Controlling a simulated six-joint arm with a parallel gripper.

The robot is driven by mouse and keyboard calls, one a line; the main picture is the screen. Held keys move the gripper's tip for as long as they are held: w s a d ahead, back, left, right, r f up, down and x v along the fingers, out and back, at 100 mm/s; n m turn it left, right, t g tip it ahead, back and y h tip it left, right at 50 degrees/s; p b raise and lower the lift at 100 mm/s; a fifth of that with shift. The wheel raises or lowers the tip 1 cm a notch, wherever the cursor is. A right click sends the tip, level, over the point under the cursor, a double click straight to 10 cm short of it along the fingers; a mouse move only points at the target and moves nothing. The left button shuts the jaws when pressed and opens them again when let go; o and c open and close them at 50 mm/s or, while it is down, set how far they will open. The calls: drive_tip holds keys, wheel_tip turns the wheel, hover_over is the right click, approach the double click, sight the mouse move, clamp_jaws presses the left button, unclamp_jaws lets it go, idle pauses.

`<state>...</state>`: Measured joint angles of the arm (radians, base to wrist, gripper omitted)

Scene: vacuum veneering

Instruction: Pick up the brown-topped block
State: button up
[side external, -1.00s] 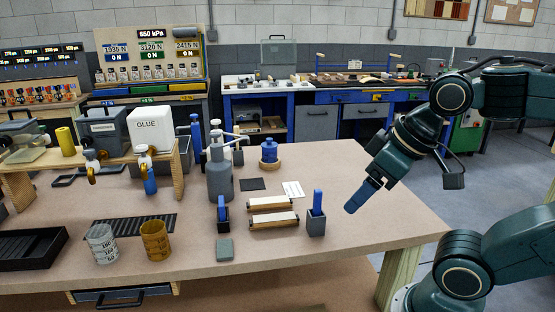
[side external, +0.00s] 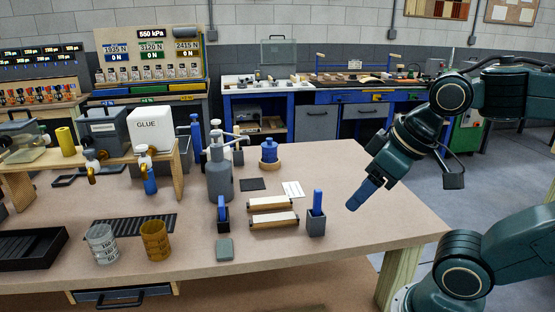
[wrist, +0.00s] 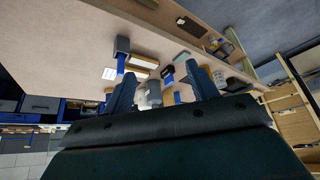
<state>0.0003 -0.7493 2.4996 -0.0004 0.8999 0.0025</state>
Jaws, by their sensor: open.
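Two long blocks lie parallel on the bench, a rear one (side external: 271,203) and a front one (side external: 274,221). Both show pale upper faces and brown sides, and I cannot tell which one counts as brown-topped. They also show in the wrist view, as a rear block (wrist: 135,73) and a front block (wrist: 142,62). My gripper (side external: 358,201) hangs above the bench's right end, to the right of the blocks and apart from them. In the wrist view my gripper (wrist: 160,73) has its two fingers spread with nothing held between them.
A grey holder with a blue handle (side external: 316,224) stands just right of the blocks, and another (side external: 223,218) just left. A grey-green square (side external: 224,249) lies in front. A grey pump bottle (side external: 219,180) stands behind left. The bench's right end (side external: 350,170) is clear.

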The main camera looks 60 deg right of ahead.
drive_tip(key=shift+w, duration=0.1)
drive_tip(key=w+d+f+m+g+y, duration=0.15)
drive_tip(key=w+d+m, duration=0.25)
drive_tip(key=w+m, duration=0.9)
drive_tip(key=w+d+f+m+y, duration=0.1)
drive_tip(key=w+d+f+m, duration=0.6)
drive_tip(key=m, duration=0.7)
drive_tip(key=w+d+g, duration=0.1)
drive_tip(key=d, duration=0.1)
drive_tip(key=shift+d+f+y, duration=0.2)
drive_tip(key=shift+d+y, duration=0.15)
drive_tip(key=shift+w, duration=0.1)
hover_over(276, 217)
drive_tip(key=s+d, duration=0.2)
drive_tip(key=shift+a+f, duration=0.15)
drive_tip(key=shift+f, duration=3.85)
drive_tip(key=shift+x, duration=2.55)
